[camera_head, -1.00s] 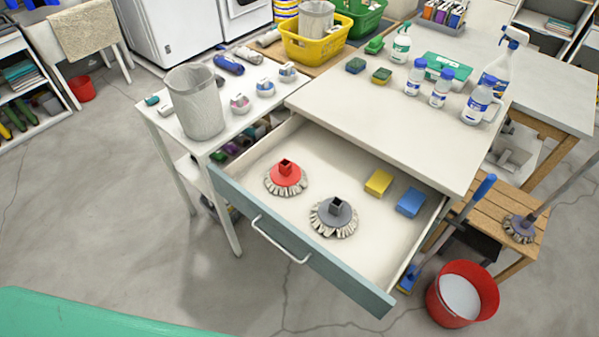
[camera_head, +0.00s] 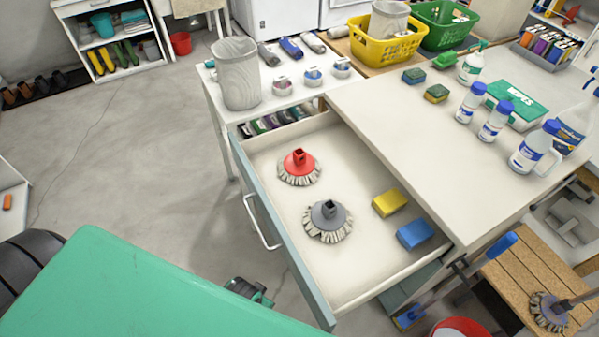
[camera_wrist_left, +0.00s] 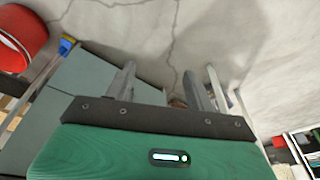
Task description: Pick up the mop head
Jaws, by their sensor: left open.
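A red mop head (camera_head: 299,166) with grey strands lies in the open drawer (camera_head: 355,297), toward its far end. A grey mop head (camera_head: 328,219) with a square socket lies nearer in the same drawer. My left gripper (camera_wrist_left: 170,68) shows in the wrist view with its two fingers apart and nothing between them. It is outside the drawer, with floor and the teal drawer front in its view. No mop head shows clearly in the wrist view. My right gripper is in neither view.
A yellow sponge (camera_head: 389,203) and a blue sponge (camera_head: 414,234) lie in the drawer's right part. The drawer handle (camera_head: 262,222) juts out on the left. Bottles stand on the tabletop (camera_head: 400,120). A grey bin (camera_head: 238,73) stands on the side table. A mop rests on the wooden stool (camera_head: 530,275).

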